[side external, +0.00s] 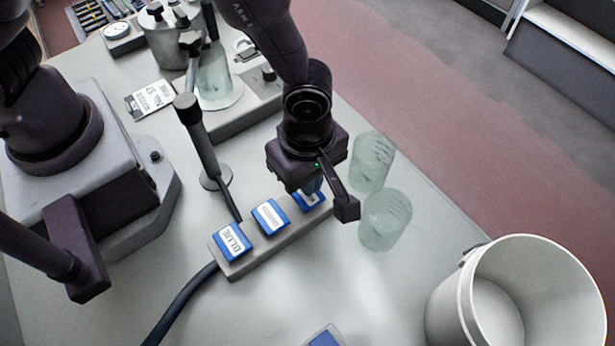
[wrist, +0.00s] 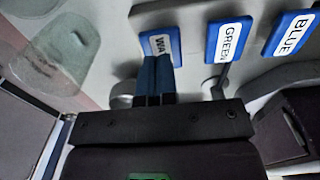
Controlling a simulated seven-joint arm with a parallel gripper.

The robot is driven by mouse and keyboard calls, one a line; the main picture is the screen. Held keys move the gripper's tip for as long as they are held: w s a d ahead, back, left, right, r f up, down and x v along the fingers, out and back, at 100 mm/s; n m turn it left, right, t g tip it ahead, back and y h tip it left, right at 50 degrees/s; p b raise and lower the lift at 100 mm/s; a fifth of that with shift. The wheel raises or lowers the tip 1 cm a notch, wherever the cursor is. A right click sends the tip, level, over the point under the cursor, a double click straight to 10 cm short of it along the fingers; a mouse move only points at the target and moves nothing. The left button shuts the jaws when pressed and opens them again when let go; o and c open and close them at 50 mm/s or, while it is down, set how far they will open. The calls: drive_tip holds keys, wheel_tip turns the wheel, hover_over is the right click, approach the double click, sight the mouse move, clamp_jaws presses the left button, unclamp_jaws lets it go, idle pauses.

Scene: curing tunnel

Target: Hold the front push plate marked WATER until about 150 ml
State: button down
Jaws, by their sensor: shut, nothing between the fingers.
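My gripper (side external: 312,185) is shut and empty, pointing down over this plate. In the wrist view its blue fingertips (wrist: 156,62) overlap the plate's near edge; I cannot tell whether the plate is pressed down. A clear glass vessel (side external: 214,82) stands on a pale disc at the back; I cannot read a liquid level in it.
The GREEN plate (wrist: 230,41) and BLUE plate (side external: 232,241) sit beside it on the bar. A dark post (side external: 197,135) stands behind the bar. Two clear beakers (side external: 372,160) (side external: 385,218) stand right of my gripper. A white bucket (side external: 530,295) is at lower right.

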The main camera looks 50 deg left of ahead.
drive_tip(key=shift+f, duration=0.55)
drive_tip(key=shift+f, duration=1.2)
drive_tip(key=shift+s+a, duration=0.1)
drive_tip(key=shift+s, duration=0.1)
idle(3.3)
idle(2.1)
wheel_tip(320, 180, up, 15)
drive_tip(key=shift+w+d+f, duration=0.2)
drive_tip(key=shift+w+d, duration=0.05)
drive_tip(key=shift+w, duration=0.1)
